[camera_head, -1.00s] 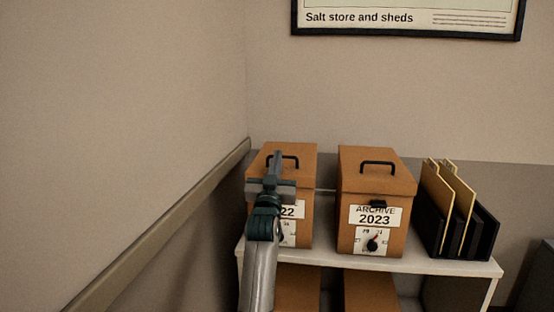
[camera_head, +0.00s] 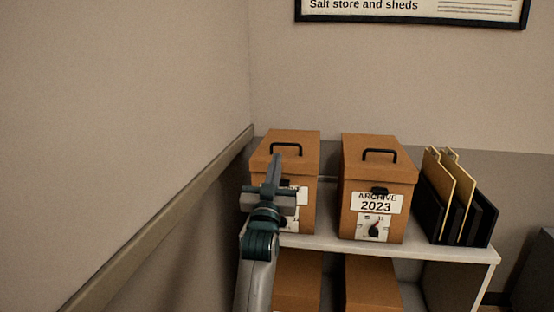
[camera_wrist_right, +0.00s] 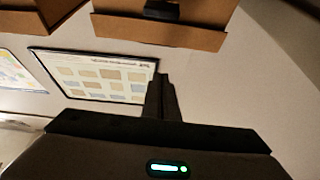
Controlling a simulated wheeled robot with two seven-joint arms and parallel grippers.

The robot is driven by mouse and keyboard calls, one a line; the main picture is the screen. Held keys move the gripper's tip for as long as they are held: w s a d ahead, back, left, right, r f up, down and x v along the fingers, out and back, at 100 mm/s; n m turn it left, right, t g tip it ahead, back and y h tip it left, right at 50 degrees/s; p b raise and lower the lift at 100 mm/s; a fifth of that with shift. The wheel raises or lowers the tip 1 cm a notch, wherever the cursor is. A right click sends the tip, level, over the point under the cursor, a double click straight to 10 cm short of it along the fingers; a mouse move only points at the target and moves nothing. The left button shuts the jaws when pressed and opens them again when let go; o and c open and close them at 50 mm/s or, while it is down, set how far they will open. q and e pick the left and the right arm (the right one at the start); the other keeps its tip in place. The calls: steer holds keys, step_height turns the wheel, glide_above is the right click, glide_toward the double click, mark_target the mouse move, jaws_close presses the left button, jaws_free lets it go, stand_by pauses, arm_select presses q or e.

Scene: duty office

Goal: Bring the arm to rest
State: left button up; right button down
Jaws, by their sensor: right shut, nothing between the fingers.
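My right gripper (camera_head: 275,172) is shut and empty. In the head view it stands in front of the left archive box (camera_head: 298,146) and hides part of that box's label. I cannot tell how far it is from the box. In the right wrist view the closed fingers (camera_wrist_right: 161,98) point up the picture, with nothing between them. My left gripper is not in view.
A second brown box (camera_head: 378,165), marked ARCHIVE 2023, and a black file holder (camera_head: 481,222) with folders stand on the white shelf (camera_head: 440,253). More boxes (camera_head: 372,283) sit below. A wall rail (camera_head: 165,215) runs along the left.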

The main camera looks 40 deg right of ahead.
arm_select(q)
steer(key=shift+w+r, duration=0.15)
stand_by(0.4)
